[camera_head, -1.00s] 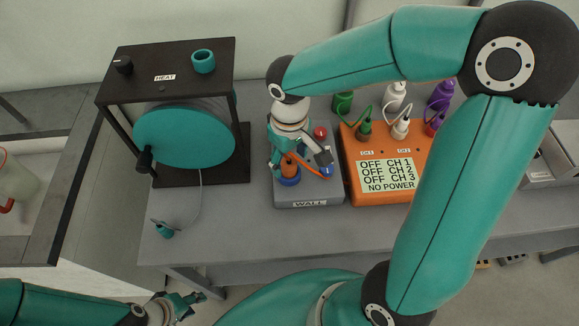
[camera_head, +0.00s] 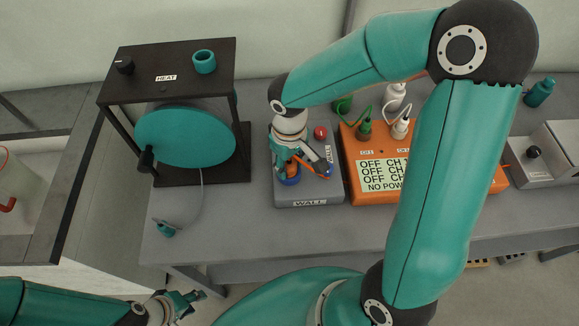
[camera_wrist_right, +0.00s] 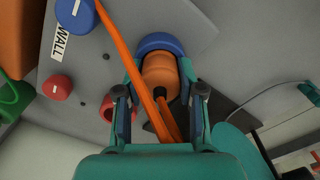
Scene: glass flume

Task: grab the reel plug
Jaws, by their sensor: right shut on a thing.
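The teal reel plug (camera_head: 166,229) lies on the grey bench at its left front, on a thin grey cable from the reel (camera_head: 186,138). It also shows at the right edge of the right wrist view (camera_wrist_right: 311,93). My right gripper (camera_head: 288,163) is over the grey WALL box (camera_head: 310,202), shut on an orange plug (camera_wrist_right: 160,75) with an orange cord. The plug is at a blue socket ring (camera_wrist_right: 158,43); I cannot tell how deep it sits. My left gripper (camera_head: 190,301) is open and empty below the bench's front edge, apart from the reel plug.
An orange power box (camera_head: 366,194) with green and white plugs stands right of the WALL box, partly behind my right arm. A black-framed HEAT stand (camera_head: 213,180) holds the reel. A grey box (camera_head: 540,165) is at the right.

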